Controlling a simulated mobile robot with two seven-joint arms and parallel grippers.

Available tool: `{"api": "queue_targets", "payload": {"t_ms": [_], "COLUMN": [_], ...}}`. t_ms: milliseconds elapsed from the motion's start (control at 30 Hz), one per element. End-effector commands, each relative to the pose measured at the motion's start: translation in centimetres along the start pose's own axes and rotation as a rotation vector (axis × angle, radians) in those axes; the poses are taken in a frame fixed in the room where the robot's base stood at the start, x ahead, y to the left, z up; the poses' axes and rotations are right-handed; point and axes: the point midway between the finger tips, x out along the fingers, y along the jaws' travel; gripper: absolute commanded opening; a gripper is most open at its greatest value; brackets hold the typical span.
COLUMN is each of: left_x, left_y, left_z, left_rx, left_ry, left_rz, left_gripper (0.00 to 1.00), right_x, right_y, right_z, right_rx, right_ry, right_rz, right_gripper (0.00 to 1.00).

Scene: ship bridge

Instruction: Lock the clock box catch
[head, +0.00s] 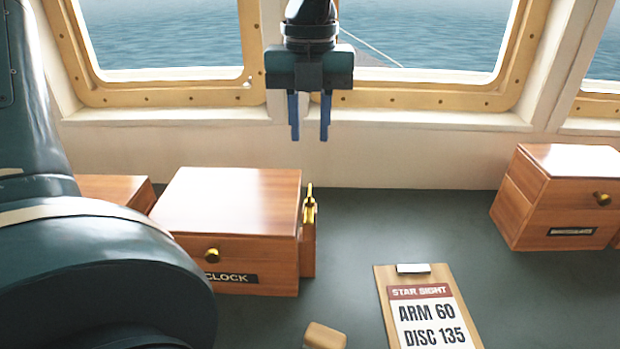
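The clock box (228,197) is a reddish wooden box with a brass knob (212,255) and a dark CLOCK label (231,277) on its front. Its lid is down. A brass catch (309,207) stands upright on a narrow wooden piece at the box's right side; its exact setting is too small to tell. My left gripper (309,117) points down above and behind the catch, apart from it. Its two blue fingers are spread with nothing between them. My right gripper is not in view.
Another wooden box (116,189) stands left of the clock box, partly hidden by my arm. A labelled wooden box (560,195) stands at the right. A STAR SIGHT clipboard (428,310) and a small wooden block (325,336) lie in front. The dark counter (400,225) between is clear.

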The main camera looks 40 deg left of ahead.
Motion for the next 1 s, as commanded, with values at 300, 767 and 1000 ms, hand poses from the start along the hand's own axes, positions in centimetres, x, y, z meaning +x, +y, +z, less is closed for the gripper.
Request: {"api": "queue_targets", "payload": {"t_ms": [300, 767, 1000], "left_x": [6.8, 11.0, 11.0], "left_y": [0.1, 0.0, 0.0], "left_z": [-0.1, -0.1, -0.1], "left_rx": [0.002, 0.001, 0.001], "left_ry": [0.007, 0.002, 0.001], "left_rz": [0.003, -0.002, -0.002], "left_gripper": [0.27, 0.27, 0.24], "right_x": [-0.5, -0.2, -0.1], "right_y": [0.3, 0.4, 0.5], "right_z": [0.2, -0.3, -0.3], "right_rx": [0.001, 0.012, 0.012], "right_ry": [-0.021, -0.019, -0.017], "right_rz": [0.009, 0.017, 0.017], "right_gripper": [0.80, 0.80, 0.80]}}
